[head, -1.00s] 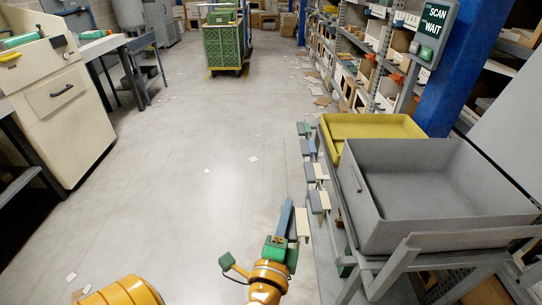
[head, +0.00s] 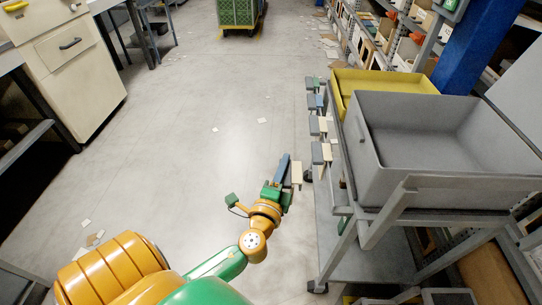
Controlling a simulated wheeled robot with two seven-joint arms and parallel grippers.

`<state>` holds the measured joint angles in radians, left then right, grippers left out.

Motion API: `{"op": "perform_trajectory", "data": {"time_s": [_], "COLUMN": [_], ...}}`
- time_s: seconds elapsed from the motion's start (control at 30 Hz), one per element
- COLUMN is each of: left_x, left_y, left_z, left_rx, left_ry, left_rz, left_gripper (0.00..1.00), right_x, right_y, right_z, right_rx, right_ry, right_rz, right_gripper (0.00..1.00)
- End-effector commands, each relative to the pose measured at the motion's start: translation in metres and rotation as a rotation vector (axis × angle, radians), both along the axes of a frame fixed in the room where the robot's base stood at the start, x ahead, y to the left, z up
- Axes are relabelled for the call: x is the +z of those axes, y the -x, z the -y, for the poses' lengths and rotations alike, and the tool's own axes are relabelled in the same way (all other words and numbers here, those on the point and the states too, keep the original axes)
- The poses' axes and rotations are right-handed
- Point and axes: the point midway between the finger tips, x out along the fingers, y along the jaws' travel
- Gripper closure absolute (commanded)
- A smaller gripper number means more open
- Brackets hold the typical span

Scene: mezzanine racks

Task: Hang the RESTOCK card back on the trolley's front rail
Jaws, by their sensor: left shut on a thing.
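My left gripper (head: 284,178) is low in the middle of the head view, left of the trolley (head: 375,252) and apart from it. It is shut on a narrow cream card, taken to be the RESTOCK card (head: 297,173), which stands roughly upright beside a blue strip at the fingers. Its print is too small to read. Several hanging cards (head: 317,125), grey, cream, blue and green, line the trolley's front rail, whose bar is largely hidden behind them. The nearest, a grey and cream pair (head: 321,153), is a little right of and beyond my gripper. My right gripper is not in view.
A grey bin (head: 415,180) and a yellow bin (head: 385,82) sit on the trolley. A blue post (head: 468,50) and racks stand behind them. A cream cabinet (head: 75,85) is at the left. The floor (head: 200,150) between is clear except for paper scraps.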

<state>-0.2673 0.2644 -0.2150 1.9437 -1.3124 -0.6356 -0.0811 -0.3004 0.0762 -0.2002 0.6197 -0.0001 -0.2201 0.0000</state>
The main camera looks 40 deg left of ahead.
Motion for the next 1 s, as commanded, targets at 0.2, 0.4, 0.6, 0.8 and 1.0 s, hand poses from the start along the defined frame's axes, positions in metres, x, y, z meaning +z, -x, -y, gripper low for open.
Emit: {"op": "perform_trajectory", "data": {"time_s": [0.2,0.4,0.6,0.8,1.0], "left_x": [0.000,0.000,0.000,-0.001,-0.008], "left_y": [-0.014,-0.027,-0.039,-0.050,-0.052], "left_z": [0.021,0.039,0.058,0.075,0.077], "left_rx": [-0.002,0.000,-0.001,-0.002,-0.002], "left_ry": [0.002,0.001,0.001,0.000,-0.001], "left_rz": [0.001,0.001,0.001,0.001,0.001], "left_gripper": [1.00,1.00,1.00,1.00,1.00], "right_x": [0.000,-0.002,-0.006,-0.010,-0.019], "right_y": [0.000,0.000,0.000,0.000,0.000], "right_z": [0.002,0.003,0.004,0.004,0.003], "right_rx": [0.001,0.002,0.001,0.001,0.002], "right_ry": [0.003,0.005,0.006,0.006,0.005], "right_rz": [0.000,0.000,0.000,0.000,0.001], "right_gripper": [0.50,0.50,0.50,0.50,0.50]}}
